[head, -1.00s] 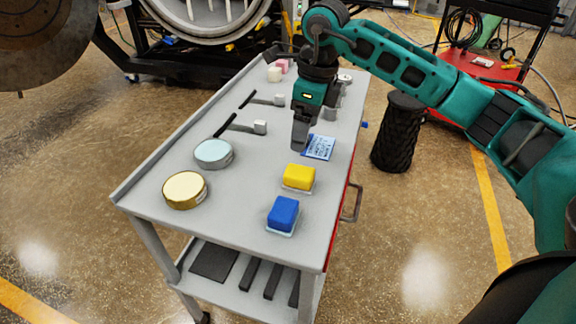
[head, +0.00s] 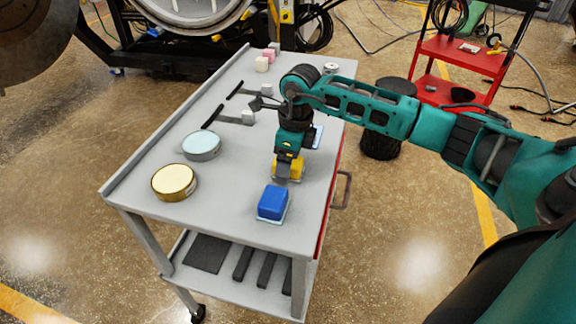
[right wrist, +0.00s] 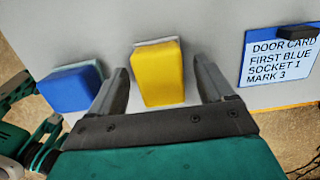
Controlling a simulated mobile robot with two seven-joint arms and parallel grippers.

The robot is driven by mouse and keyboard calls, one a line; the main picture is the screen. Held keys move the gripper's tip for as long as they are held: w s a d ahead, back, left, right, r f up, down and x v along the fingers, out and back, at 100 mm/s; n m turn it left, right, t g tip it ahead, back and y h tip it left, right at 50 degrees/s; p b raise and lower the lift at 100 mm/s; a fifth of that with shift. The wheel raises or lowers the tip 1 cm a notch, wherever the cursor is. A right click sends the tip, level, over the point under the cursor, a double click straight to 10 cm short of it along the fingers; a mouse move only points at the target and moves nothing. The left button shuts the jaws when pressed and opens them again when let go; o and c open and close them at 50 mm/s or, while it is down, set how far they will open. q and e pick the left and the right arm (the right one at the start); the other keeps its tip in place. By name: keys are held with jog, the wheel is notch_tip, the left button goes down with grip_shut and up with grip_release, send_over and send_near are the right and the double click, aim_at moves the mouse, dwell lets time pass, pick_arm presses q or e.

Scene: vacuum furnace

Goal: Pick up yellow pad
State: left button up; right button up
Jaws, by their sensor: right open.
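The yellow pad (head: 290,168) sits on the grey cart top (head: 225,205), partly hidden behind my right gripper in the head view. In the right wrist view the yellow pad (right wrist: 158,74) lies between the two open fingers, with a gap on either side. A pale base shows at its far end. My right gripper (head: 284,176) is open, low over the pad, and its fingertips (right wrist: 163,88) flank the pad. My left gripper is not in view.
A blue pad (head: 272,203) sits close by, nearer the cart's front; it also shows in the right wrist view (right wrist: 72,88). A printed door card (right wrist: 281,56) lies on the pad's other side. Two round tins (head: 174,182) (head: 201,146) stand to the left.

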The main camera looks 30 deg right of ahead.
jog(key=shift+c, duration=0.4)
jog(key=c, duration=1)
notch_tip(320, 180, up, 20)
jog(key=o, duration=0.5)
jog(key=c, duration=0.4)
